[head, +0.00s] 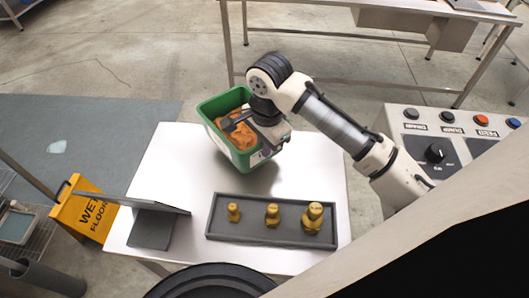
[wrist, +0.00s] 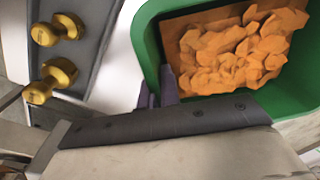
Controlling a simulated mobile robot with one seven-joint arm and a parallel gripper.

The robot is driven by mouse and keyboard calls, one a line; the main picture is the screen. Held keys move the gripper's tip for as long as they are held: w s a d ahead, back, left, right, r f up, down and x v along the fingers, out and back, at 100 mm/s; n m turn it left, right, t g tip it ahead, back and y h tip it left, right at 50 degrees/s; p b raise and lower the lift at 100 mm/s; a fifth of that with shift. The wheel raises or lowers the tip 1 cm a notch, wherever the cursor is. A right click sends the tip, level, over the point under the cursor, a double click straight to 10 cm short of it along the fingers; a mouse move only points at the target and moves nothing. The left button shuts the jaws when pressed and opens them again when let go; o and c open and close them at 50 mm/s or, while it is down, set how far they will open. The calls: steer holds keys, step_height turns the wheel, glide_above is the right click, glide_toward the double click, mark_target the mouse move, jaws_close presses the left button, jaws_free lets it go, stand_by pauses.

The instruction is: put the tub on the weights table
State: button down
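The tub (head: 213,108) is green, open-topped and filled with orange chunks; it stands upright at the back edge of the white weights table (head: 180,165). I cannot tell whether its base rests on the tabletop or hangs slightly above it. My gripper (head: 266,150) is at the tub's right, near side. In the wrist view, the two dark fingers of my gripper (wrist: 158,92) sit close together on either side of the tub's green wall (wrist: 145,45). They look shut on it; the contact is partly hidden.
A dark grey tray (head: 216,225) with three brass weights (head: 272,214) lies along the table's front. A grey angled panel (head: 150,205) stands at front left. A yellow wet-floor sign (head: 88,210) is beside the table. A control box (head: 435,140) stands at right. The table's middle-left is clear.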

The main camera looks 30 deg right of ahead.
steer(key=shift+f, duration=1.9)
steer(key=shift+f, duration=0.1)
steer(key=c, duration=1.6)
jaws_free()
steer(key=r, duration=0.4)
steer(key=r+b, duration=0.1)
steer(key=r, duration=0.7)
steer(key=shift+s+r, duration=0.2)
steer(key=shift+s, duration=0.15)
